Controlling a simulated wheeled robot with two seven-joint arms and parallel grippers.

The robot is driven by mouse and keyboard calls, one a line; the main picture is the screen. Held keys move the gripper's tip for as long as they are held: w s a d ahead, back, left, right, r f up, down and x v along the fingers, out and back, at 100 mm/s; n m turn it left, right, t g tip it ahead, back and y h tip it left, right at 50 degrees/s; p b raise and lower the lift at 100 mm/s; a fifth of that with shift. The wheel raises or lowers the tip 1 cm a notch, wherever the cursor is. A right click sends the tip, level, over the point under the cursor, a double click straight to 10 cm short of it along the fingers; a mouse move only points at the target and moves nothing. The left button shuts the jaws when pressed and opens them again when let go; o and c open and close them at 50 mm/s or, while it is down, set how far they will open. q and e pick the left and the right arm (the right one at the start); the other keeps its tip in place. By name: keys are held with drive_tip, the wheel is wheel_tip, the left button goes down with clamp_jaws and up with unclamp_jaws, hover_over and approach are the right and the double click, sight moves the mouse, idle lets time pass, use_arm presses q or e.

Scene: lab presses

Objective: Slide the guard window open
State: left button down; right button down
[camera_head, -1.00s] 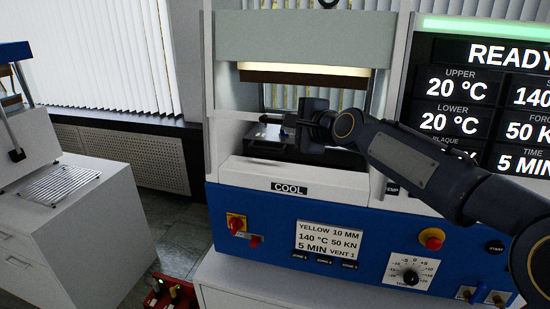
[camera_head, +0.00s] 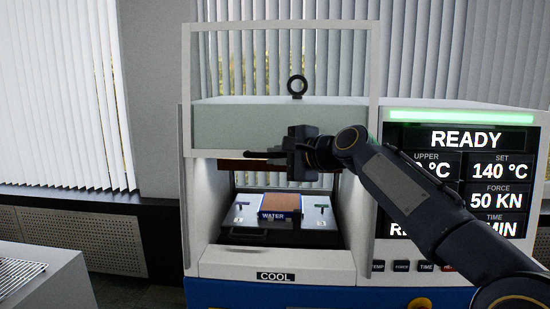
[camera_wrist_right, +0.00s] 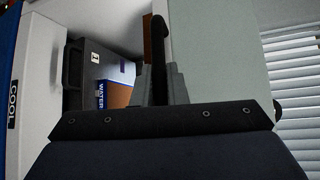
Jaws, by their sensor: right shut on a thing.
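The guard window (camera_head: 376,60) is a clear pane in a white frame on the front of the press. Its frame stands well above the press top, and the press opening below is uncovered. My right gripper (camera_head: 286,154) is at the upper edge of the opening, shut on the dark guard handle (camera_head: 256,154). In the right wrist view the handle (camera_wrist_right: 159,45) stands between the grey fingers of my right gripper (camera_wrist_right: 160,82). The gripper hides part of the handle and of the window's lower edge. My left gripper is out of view.
Inside the press, a tray (camera_head: 316,208) carries a brown-topped block marked WATER (camera_head: 280,206). A lit READY display (camera_head: 460,175) stands to the right, behind my arm. A white cabinet (camera_head: 50,285) stands at lower left, apart from the press.

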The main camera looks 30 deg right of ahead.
drive_tip(key=c, duration=1.5)
unclamp_jaws()
drive_tip(key=shift+o, duration=0.2)
drive_tip(key=b+v, duration=0.2)
drive_tip(key=v, duration=0.5)
drive_tip(key=shift+s, duration=0.4)
drive_tip(key=shift+d, duration=0.1)
drive_tip(key=s+a+f+n+g, duration=0.3)
drive_tip(key=s+a+f+n, duration=0.2)
drive_tip(key=s+f, duration=0.3)
drive_tip(key=s+a+f+n+g, duration=0.3)
drive_tip(key=s+a+f+n, duration=0.2)
drive_tip(key=f, duration=1.2)
drive_tip(key=s+a+f+n+g, duration=0.3)
drive_tip(key=s+a+f+n, duration=0.2)
drive_tip(key=s+f, duration=0.7)
drive_tip(key=shift+f+n, duration=0.6)
drive_tip(key=shift+n, duration=0.2)
